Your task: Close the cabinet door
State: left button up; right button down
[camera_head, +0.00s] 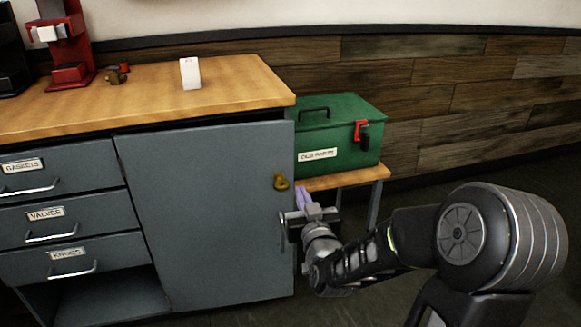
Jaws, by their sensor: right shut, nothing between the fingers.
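The grey cabinet door (205,220) is the wide panel right of the drawers, under the wooden counter. It looks nearly flush with the cabinet front, with a dark gap along its top; I cannot tell if it is fully closed. A brass knob (281,183) sits near its right edge. My right gripper (290,226) is shut and empty at the door's right edge, below the knob; I cannot tell whether it touches the door. My left gripper is not in view.
A green case (340,135) with a red latch stands on a low wooden table (345,177) right of the cabinet. Labelled drawers (55,215) are on the left. A red machine (65,50) and a white card (190,73) stand on the counter (150,95).

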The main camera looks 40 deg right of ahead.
aim_at(289, 160)
jog(key=b+x, duration=0.2)
jog(key=x, duration=1.1)
jog(key=shift+w+d+f, duration=0.1)
jog(key=shift+w, duration=0.2)
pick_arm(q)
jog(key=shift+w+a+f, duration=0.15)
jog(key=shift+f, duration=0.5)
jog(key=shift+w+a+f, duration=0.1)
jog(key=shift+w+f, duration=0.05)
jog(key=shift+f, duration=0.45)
pick_arm(e)
jog(key=shift+d, duration=0.1)
